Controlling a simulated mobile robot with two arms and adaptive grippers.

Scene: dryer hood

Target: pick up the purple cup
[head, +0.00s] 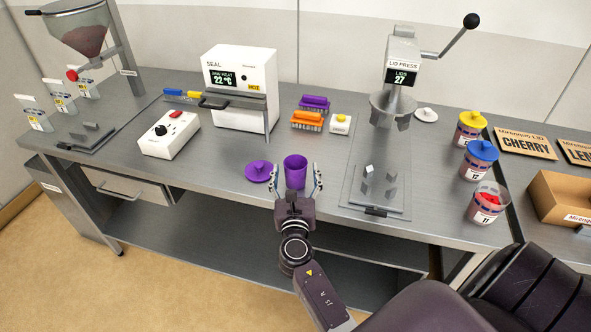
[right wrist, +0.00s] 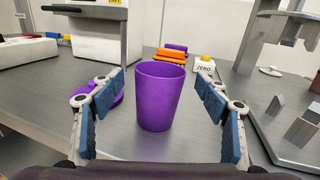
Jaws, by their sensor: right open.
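The purple cup (head: 295,171) stands upright on the grey worktop near its front edge. It also shows in the middle of the right wrist view (right wrist: 159,97). My right gripper (head: 296,182) is open at the cup, with one finger on each side. In the right wrist view the fingers (right wrist: 158,110) show a gap on both sides of the cup. A purple lid (head: 258,171) with a knob lies just left of the cup, partly hidden behind the left finger in the wrist view. My left gripper is not in view.
The lid press (head: 402,75) and its clear base plate stand to the right. The heat sealer (head: 240,85) and a control box (head: 169,135) are behind left. Purple and orange blocks (head: 306,121) lie behind the cup. Several lidded jars (head: 480,160) stand at the right.

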